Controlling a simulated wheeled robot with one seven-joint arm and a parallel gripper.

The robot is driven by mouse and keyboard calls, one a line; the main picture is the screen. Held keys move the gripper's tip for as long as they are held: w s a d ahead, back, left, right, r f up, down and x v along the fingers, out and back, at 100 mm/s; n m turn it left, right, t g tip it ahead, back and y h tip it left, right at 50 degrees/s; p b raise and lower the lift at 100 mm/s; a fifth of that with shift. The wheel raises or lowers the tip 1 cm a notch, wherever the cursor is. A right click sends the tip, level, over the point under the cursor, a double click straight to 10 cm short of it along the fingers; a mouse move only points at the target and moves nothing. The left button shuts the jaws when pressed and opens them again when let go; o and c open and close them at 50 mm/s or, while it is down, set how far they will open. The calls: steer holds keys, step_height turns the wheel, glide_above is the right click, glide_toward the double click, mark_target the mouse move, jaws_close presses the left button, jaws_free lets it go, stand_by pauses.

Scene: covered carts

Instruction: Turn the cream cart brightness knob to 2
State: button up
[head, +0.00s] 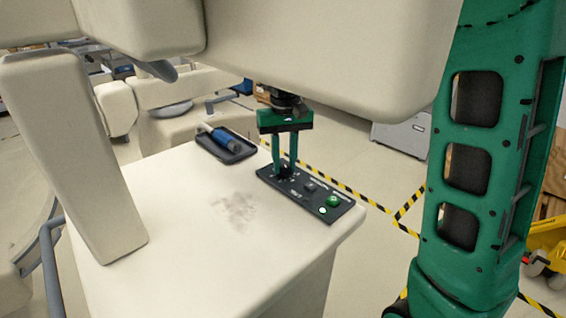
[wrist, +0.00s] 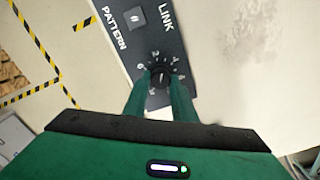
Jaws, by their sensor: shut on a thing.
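The cream cart (head: 170,215) has a dark control panel (head: 325,205) along the right edge of its top. The brightness knob (wrist: 161,76) is a small black dial ringed by white numerals on that panel, in the wrist view. My gripper (head: 285,170) points down at the panel's far end, its green fingers closed around the knob. In the wrist view my gripper (wrist: 160,90) has one finger on each side of the knob. The fingers and the small size hide which numeral the knob points to.
A square PATTERN button (wrist: 136,17) sits beside the knob, near the word LINK. A green button (head: 333,200) is at the panel's near end. A black tray (head: 240,153) with a blue cylindrical tool (head: 222,138) lies behind. A cream upright (head: 75,150) stands left.

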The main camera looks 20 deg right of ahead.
mark_target(284, 164)
steer(key=n, duration=0.3)
steer(key=shift+w+r, duration=0.1)
steer(key=shift+n, duration=0.5)
steer(key=o, duration=1)
steer(key=shift+o, duration=0.2)
step_height(284, 164, up, 11)
steer(key=shift+f, duration=0.2)
